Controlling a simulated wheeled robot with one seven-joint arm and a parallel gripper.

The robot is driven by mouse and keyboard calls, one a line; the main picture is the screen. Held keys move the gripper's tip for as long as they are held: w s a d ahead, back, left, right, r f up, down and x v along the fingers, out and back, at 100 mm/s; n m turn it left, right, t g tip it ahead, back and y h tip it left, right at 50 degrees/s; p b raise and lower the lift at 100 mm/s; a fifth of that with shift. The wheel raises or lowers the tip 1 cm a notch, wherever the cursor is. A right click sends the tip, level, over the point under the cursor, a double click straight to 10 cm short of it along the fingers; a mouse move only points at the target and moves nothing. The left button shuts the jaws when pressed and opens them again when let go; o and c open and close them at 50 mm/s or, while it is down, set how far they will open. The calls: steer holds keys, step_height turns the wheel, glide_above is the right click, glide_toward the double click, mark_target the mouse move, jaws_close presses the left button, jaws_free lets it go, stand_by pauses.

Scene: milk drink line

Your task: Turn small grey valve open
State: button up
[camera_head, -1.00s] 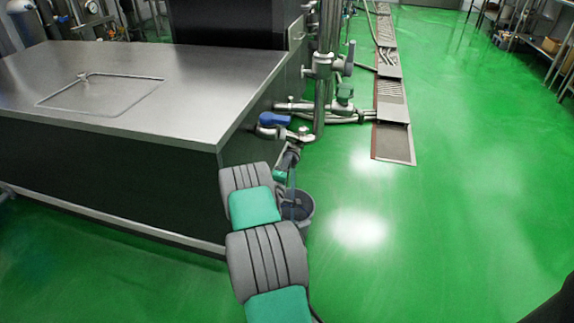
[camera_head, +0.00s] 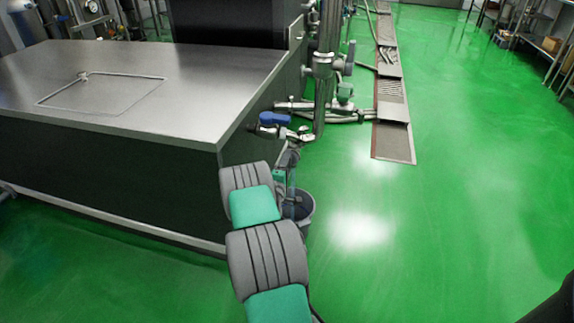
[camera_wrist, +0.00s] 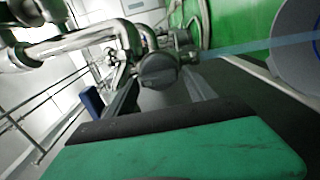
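The small grey valve (camera_wrist: 158,71) shows in the wrist view as a round grey knob on a metal pipe fitting. My gripper (camera_wrist: 160,80) has two dark fingers spread apart just before the knob, one toward each side of it. Whether they touch it is unclear. In the head view my gripper (camera_head: 291,152) is at the pipework by the metal cabinet's near right corner, and the knob is hard to make out there. A thin pale blue stream (camera_wrist: 245,46) runs from beside the knob toward a grey bucket (camera_wrist: 298,50).
The bucket (camera_head: 305,209) stands on the green floor below the pipes. A blue valve handle (camera_head: 275,118) is close above my gripper. The steel-topped cabinet (camera_head: 190,105) lies to the left.

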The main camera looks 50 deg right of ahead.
steer(key=shift+o, duration=0.3)
steer(key=p+v, duration=0.1)
steer(key=v, duration=0.6)
steer(key=shift+s+a, duration=0.2)
steer(key=shift+a, duration=0.2)
steer(key=shift+s, duration=0.1)
